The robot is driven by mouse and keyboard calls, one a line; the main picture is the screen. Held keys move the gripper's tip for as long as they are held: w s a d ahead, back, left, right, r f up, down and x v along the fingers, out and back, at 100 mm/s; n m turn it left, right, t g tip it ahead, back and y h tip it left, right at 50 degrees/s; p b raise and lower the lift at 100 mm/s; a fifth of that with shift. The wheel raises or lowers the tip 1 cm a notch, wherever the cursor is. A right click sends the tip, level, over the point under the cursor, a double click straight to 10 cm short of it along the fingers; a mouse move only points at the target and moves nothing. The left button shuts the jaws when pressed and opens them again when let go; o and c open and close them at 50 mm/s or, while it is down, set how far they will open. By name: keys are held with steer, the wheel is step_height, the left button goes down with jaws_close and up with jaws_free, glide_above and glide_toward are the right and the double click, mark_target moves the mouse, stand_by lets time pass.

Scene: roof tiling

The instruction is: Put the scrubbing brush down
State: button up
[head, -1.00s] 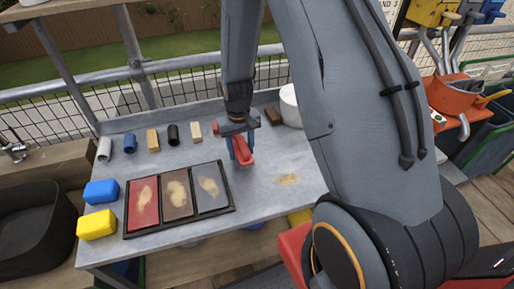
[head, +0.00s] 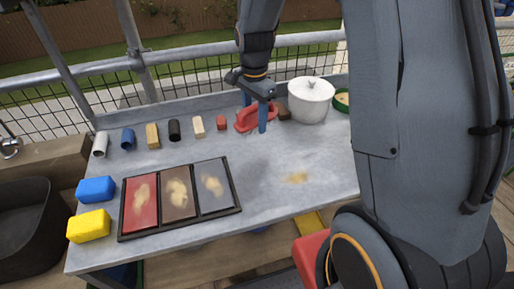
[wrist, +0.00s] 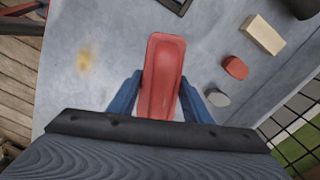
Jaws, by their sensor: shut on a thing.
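The red scrubbing brush (head: 243,122) is in my gripper (head: 256,115), near the back of the grey table (head: 290,150). In the wrist view the brush (wrist: 163,65) points away from me, its long red back upward, between the two blue fingers of my gripper (wrist: 162,92). The gripper is shut on it. The bristles are hidden underneath, and I cannot tell whether the brush touches the table.
A row of small blocks and cylinders, ending in a red block (head: 221,122), lies left of the brush. A brown block (head: 284,113) and white lidded pot (head: 311,101) are to its right. A three-panel tray (head: 122,222), blue sponge (head: 96,189) and yellow sponge (head: 89,226) sit front left.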

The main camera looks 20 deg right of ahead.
mark_target(255, 149)
steer(key=shift+f+p, duration=1.15)
steer(key=shift+f, duration=3.6)
steer(key=shift+f, duration=0.1)
steer(key=o, duration=1.1)
step_height(255, 149, up, 12)
steer(key=b, duration=0.3)
steer(key=s+d+r+n+t, duration=0.1)
steer(key=s+r+n, duration=0.1)
steer(key=s+n, duration=1.1)
steer(key=s, duration=0.4)
